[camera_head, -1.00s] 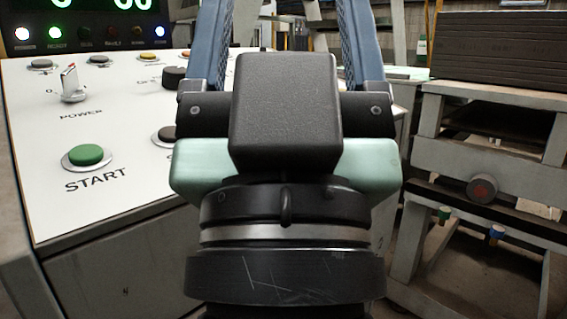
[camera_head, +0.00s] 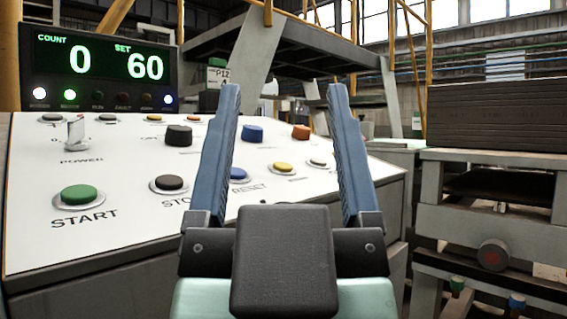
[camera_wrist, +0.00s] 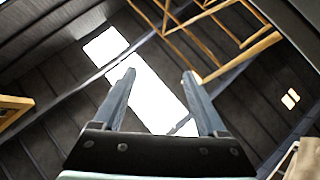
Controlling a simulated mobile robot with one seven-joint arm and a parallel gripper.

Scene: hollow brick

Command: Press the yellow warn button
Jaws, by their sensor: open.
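The yellow button (camera_head: 284,168) sits in a pale ring on the white sloped control panel (camera_head: 120,237), to the right of the blue RESET button (camera_head: 237,174). Its label is too small to read. In the head view it appears between the blue fingers of my gripper (camera_head: 282,92). My gripper is open and empty, its fingers pointing up and forward. The fingers overlap part of the panel; I cannot tell their exact distance from the button. The wrist view shows the open fingers (camera_wrist: 158,76) against the roof, with no button in sight.
A green START button (camera_head: 80,195), a dark STOP button (camera_head: 169,182), a power switch (camera_head: 76,133) and several other controls share the panel. A display (camera_head: 97,65) reads COUNT 0, SET 60. A rack with stacked dark boards (camera_head: 495,115) stands at the right.

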